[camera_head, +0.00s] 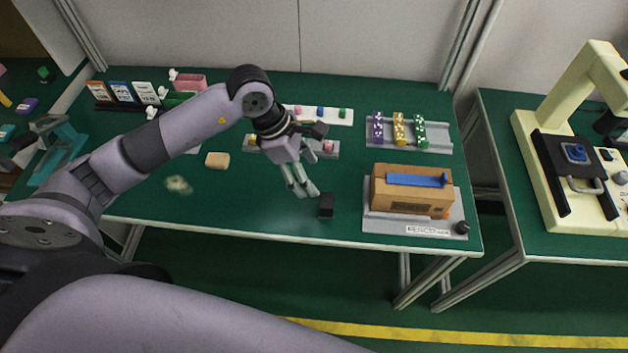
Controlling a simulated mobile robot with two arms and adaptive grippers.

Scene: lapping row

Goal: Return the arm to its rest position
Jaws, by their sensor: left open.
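My left arm comes in from the left and reaches over the green table (240,225). My left gripper (304,192) hangs over the middle of the table with its fingers pointing down. It is open and I see nothing between its fingers. A small black block (326,205) stands on the table just right of the fingertips, apparently apart from them. My right gripper is not in view.
A cardboard box (412,192) with a blue strip sits on a grey base at right. Behind it is a rack (437,140) with purple, yellow and green parts. A tan block (217,160) lies left of the gripper. A cream machine (565,130) stands on the right table.

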